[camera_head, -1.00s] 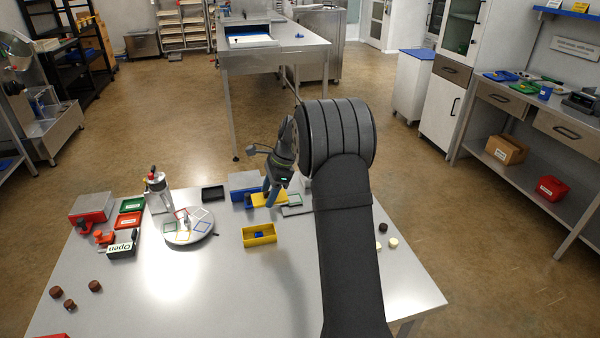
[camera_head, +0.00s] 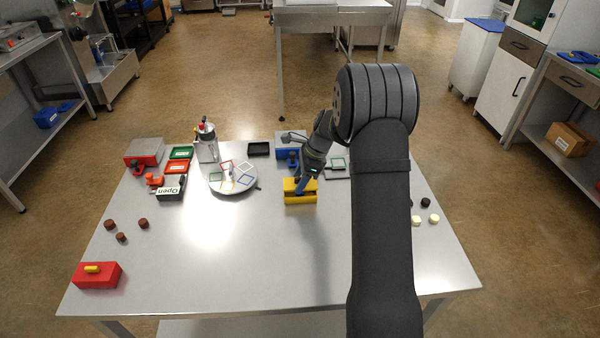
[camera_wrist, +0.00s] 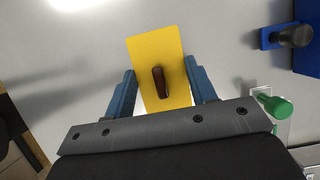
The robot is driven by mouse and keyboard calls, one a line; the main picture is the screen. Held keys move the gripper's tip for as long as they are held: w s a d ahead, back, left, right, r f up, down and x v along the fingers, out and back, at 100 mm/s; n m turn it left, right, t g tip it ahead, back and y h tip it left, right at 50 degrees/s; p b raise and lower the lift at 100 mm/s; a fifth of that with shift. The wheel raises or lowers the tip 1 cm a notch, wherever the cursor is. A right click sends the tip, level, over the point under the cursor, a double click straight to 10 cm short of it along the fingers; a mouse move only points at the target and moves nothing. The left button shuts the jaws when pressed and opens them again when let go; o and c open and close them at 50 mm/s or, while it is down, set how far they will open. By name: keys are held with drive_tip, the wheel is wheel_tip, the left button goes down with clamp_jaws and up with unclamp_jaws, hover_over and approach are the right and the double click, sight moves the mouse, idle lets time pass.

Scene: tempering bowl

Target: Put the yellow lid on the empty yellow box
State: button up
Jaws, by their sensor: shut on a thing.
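The yellow lid (camera_head: 291,184) is between the blue fingers of my gripper (camera_head: 302,182), which is shut on it. In the wrist view the lid (camera_wrist: 150,50) fills the space between the fingers (camera_wrist: 162,85), with a dark brown knob (camera_wrist: 159,82) on its upper face. The yellow box (camera_head: 300,199) stands on the table right under the lid in the head view. Its inside is hidden by the lid and gripper. I cannot tell whether lid and box touch.
Behind the gripper is a blue box (camera_head: 285,153). A round turntable (camera_head: 234,181) stands to the left, with a dispenser behind it. A red box (camera_head: 97,275) with a yellow-handled lid is at front left. The front middle of the table is clear.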

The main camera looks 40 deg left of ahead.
drive_tip(key=shift+f, duration=0.3)
drive_tip(key=shift+d+f, duration=0.1)
drive_tip(key=shift+f, duration=1)
idle(0.4)
drive_tip(key=o, duration=1.1)
drive_tip(key=shift+r, duration=0.1)
drive_tip(key=v, duration=1.7)
drive_tip(key=shift+r, duration=0.15)
